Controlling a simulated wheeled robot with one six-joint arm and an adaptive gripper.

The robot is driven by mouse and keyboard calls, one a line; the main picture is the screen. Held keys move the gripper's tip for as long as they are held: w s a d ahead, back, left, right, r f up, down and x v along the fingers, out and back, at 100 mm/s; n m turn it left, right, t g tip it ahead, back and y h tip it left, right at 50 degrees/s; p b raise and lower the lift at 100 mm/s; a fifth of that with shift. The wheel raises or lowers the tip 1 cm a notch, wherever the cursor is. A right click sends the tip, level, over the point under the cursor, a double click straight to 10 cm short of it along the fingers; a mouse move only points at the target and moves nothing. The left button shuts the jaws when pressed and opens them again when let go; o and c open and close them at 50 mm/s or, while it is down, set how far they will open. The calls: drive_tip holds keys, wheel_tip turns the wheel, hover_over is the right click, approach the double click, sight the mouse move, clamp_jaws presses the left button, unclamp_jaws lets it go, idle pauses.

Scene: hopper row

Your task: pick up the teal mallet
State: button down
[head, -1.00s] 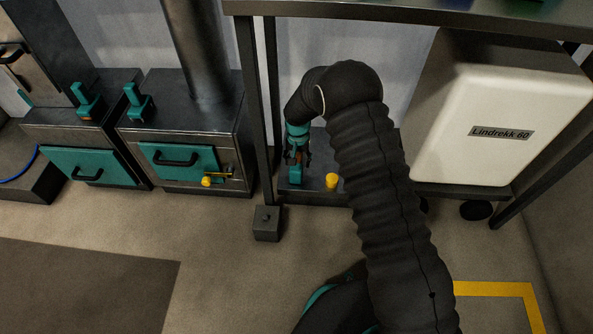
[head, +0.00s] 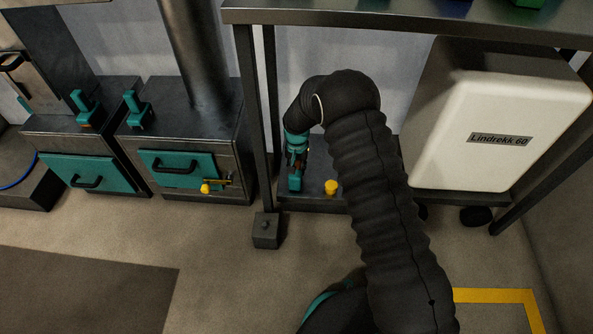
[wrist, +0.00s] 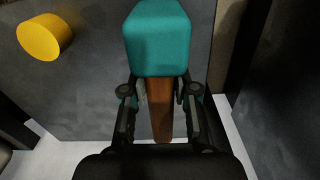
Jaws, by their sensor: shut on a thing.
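The teal mallet has a teal block head (wrist: 157,38) and a brown handle (wrist: 160,105) in the wrist view. My gripper (wrist: 158,92) is shut on the handle, one finger on each side, just behind the head. In the head view the mallet's teal head (head: 295,183) shows at the dark box under the shelf, below my gripper (head: 298,165). My fingers partly hide the handle there. Whether the mallet touches the box cannot be told.
A yellow knob (head: 331,187) stands right of the mallet. A table leg (head: 253,110) is close on the left, a white Lindrekk 60 case (head: 480,130) on the right. The metal tabletop (head: 350,14) is overhead. Two stove-like hoppers with teal doors (head: 180,164) stand left.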

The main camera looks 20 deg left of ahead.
drive_tip(key=shift+r, duration=0.55)
wheel_tip(320, 180, up, 3)
drive_tip(key=s+d+r, duration=0.2)
drive_tip(key=d+r, duration=0.4)
drive_tip(key=d, duration=0.5)
drive_tip(key=shift+d+r+p, duration=0.25)
drive_tip(key=shift+r+p, duration=0.1)
drive_tip(key=shift+p, duration=0.1)
drive_tip(key=c, duration=1.5)
unclamp_jaws()
clamp_jaws()
